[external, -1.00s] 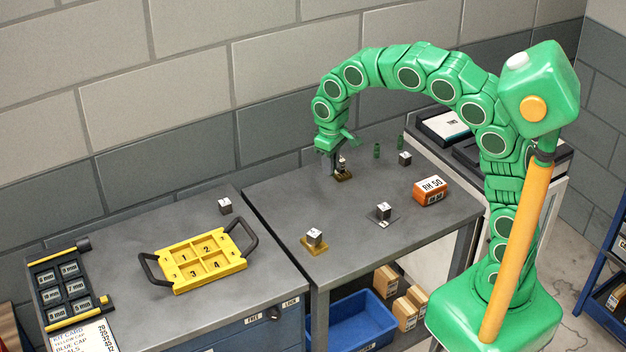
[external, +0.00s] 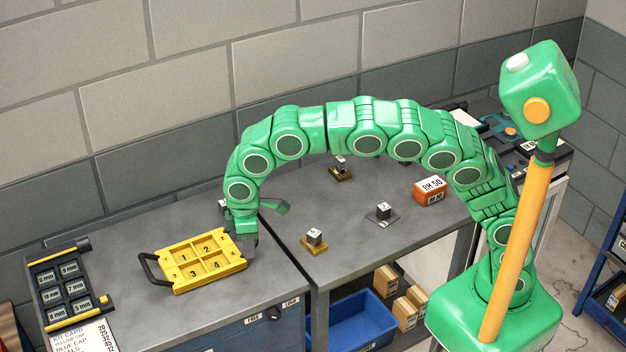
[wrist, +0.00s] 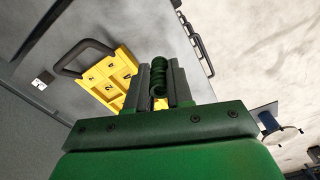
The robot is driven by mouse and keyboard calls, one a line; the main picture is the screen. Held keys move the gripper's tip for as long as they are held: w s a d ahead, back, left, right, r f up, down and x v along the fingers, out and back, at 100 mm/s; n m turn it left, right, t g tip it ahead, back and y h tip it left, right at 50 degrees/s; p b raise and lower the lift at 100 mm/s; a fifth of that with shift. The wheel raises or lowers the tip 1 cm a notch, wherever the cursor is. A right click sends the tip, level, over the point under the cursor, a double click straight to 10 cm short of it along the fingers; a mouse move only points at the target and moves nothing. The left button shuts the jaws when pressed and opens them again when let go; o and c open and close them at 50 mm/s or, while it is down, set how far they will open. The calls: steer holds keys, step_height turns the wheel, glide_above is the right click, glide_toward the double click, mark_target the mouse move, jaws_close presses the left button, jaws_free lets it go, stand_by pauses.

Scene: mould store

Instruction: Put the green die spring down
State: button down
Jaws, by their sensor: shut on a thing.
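The green die spring (wrist: 158,75) is held between the fingers of my gripper (wrist: 158,92), seen in the wrist view. In the external view my gripper (external: 248,241) is low over the right end of the yellow tray (external: 163,285), near the right edge of the left bench. The spring cannot be made out there. The tray has compartments numbered 1 to 4 and a black handle at its left end; its right handle is hidden by my arm. The tray (wrist: 108,82) also shows left of the fingers in the wrist view. I cannot tell whether the spring touches anything below.
A grey cube (external: 222,203) stands behind my gripper, partly hidden. On the right bench are a cube on a brass base (external: 314,238), a cube on a grey plate (external: 383,210) and an orange box (external: 430,190). A size rack (external: 68,285) lies at the far left.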

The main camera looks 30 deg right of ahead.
steer(key=s+a+n, duration=0.1)
steer(key=s+a, duration=0.2)
steer(key=s, duration=0.1)
glide_above(193, 309)
steer(key=shift+s+d+f, duration=0.15)
steer(key=shift+f, duration=2.2)
steer(key=shift+s+d+f, duration=0.1)
steer(key=shift+d+f, duration=0.05)
steer(key=shift+f, duration=2.2)
steer(key=shift+a+f, duration=0.1)
steer(key=shift+w+a+f, duration=0.2)
steer(key=shift+f, duration=1.6)
steer(key=shift+f, duration=0.15)
steer(key=c, duration=1)
jaws_free()
